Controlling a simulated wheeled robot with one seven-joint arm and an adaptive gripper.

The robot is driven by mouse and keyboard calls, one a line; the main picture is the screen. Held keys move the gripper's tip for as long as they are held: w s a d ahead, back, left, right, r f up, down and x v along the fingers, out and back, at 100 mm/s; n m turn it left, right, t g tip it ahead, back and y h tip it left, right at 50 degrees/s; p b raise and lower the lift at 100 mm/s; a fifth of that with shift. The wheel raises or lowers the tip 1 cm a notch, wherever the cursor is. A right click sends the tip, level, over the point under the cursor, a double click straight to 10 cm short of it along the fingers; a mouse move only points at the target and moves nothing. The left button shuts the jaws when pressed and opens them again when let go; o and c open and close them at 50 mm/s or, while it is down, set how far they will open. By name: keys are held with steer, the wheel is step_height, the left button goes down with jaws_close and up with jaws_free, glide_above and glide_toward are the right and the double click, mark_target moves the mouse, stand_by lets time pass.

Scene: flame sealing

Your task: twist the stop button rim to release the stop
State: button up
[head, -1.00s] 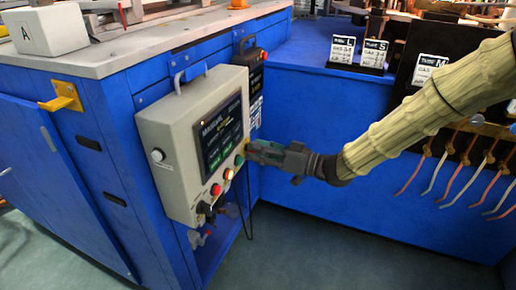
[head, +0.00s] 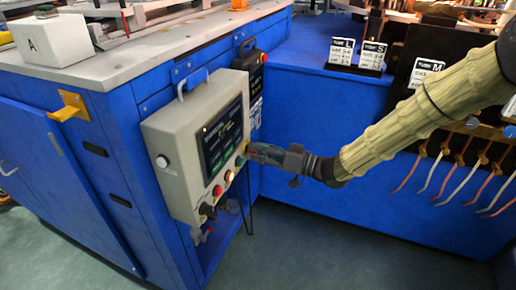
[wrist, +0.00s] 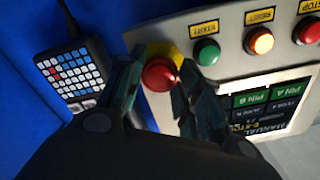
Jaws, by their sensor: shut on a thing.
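The red stop button (wrist: 158,74) with its yellow surround (wrist: 172,52) shows in the wrist view on the grey control panel (head: 168,136). My gripper (wrist: 157,88) has one dark finger on each side of the button's red rim and is shut on it. In the head view my gripper (head: 254,151) reaches the panel's right edge from the right. The fingertips and most of the button are hard to make out there.
Green, amber and red lit buttons (wrist: 260,40) sit beside the stop button. The panel's screen (head: 221,137) is close by. A dark keypad (wrist: 72,74) is on the blue cabinet side. A black box (head: 249,66) hangs behind the panel.

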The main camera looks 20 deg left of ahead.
steer(key=shift+r+m+p, duration=0.1)
steer(key=shift+m+p, duration=1.3)
steer(key=shift+p, duration=0.95)
steer(key=o, duration=0.8)
steer(key=shift+d, duration=0.1)
steer(key=d+p, duration=0.2)
steer(key=d, duration=0.4)
steer(key=shift+s+d+p, duration=0.15)
steer(key=shift+d+p, duration=0.15)
steer(key=shift+d, duration=0.1)
